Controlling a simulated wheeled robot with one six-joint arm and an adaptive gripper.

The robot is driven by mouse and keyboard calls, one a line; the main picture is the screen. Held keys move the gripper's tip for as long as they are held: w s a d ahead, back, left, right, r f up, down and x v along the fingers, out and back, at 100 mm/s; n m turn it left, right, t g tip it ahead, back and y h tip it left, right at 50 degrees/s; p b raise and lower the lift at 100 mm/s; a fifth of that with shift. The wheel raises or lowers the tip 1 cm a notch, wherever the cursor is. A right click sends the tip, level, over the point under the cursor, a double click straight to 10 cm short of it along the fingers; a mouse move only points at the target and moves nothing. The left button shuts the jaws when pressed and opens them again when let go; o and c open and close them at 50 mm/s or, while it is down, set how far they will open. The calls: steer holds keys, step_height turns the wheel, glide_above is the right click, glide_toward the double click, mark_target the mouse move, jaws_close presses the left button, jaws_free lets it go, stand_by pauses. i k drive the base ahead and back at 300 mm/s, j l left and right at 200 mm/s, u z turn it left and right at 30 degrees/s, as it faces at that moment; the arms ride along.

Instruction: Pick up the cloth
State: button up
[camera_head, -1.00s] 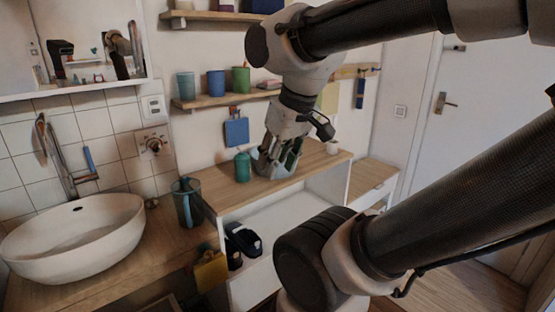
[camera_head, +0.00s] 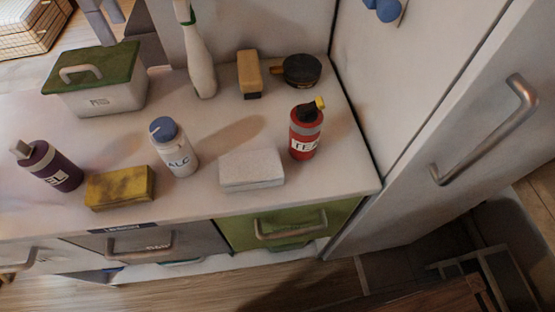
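A pale grey-white, flat block (camera_head: 252,170) lies near the front edge of the countertop (camera_head: 220,195), above the green drawer. It could be the folded cloth, but I cannot tell for sure. A yellow, sponge-like block (camera_head: 120,188) lies to its left, also near the front edge. Nothing else in view looks clearly like a cloth. My gripper and arm are not in view.
A white bottle with a blue cap (camera_head: 174,147) stands between the two blocks. A red bottle (camera_head: 306,130) stands right of the pale block. A dark bottle (camera_head: 48,166) leans at left. A tall white cabinet with a handle (camera_head: 485,130) bounds the right side.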

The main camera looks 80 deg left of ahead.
mark_target(134, 186)
steer(key=u, duration=0.4)
steer(key=l+u, duration=0.15)
steer(key=u, duration=0.25)
steer(key=l+u, duration=0.1)
steer(key=u, duration=0.3)
steer(key=l+u, duration=0.1)
steer(key=u, duration=0.35)
steer(key=j+u, duration=0.15)
steer(key=u, duration=1)
steer(key=i, duration=0.15)
